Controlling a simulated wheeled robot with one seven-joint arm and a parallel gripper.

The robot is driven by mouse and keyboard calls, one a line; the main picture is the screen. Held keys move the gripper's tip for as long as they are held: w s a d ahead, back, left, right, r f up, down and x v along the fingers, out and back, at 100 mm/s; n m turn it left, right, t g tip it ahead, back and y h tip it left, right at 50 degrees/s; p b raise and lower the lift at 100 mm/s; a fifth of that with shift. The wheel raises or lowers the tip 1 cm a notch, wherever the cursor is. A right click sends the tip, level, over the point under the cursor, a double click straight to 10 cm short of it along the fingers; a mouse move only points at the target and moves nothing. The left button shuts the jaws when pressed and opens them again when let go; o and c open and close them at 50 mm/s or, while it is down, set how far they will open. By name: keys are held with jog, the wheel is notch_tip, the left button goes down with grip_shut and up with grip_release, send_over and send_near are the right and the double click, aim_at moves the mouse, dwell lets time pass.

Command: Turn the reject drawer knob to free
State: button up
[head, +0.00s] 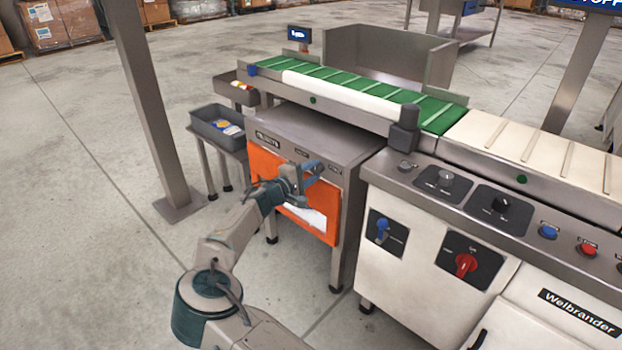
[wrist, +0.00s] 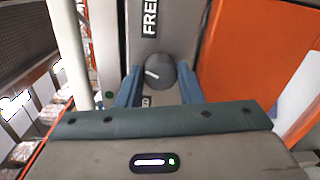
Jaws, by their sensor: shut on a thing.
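The reject drawer knob (wrist: 162,72) is a round dark grey knob with a short white pointer mark, in the wrist view. The mark lies left of the knob's middle and slants. A FREE label (wrist: 150,17) is above the knob in that view; a second label (wrist: 146,101) below it is mostly hidden. My gripper (wrist: 160,84) has its blue fingers on both sides of the knob, shut on it. In the head view my gripper (head: 314,174) is at the upper right of the reject cabinet's front and hides the knob.
The reject cabinet (head: 315,130) stands left of the white weigher body (head: 408,262), with a narrow gap between. The green belt conveyor (head: 345,88) runs above and behind. A grey bin (head: 205,125) stands on a side stand, and a steel post (head: 153,110) is further left.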

jog(key=shift+f+m+b, duration=0.15)
jog(key=shift+m+b, duration=1.65)
jog(key=shift+m, duration=0.3)
jog(key=o, duration=1)
jog(key=p+v, duration=0.3)
jog(key=v, duration=1)
jog(key=shift+s+a+p, duration=0.15)
jog(key=shift+s+p, duration=0.25)
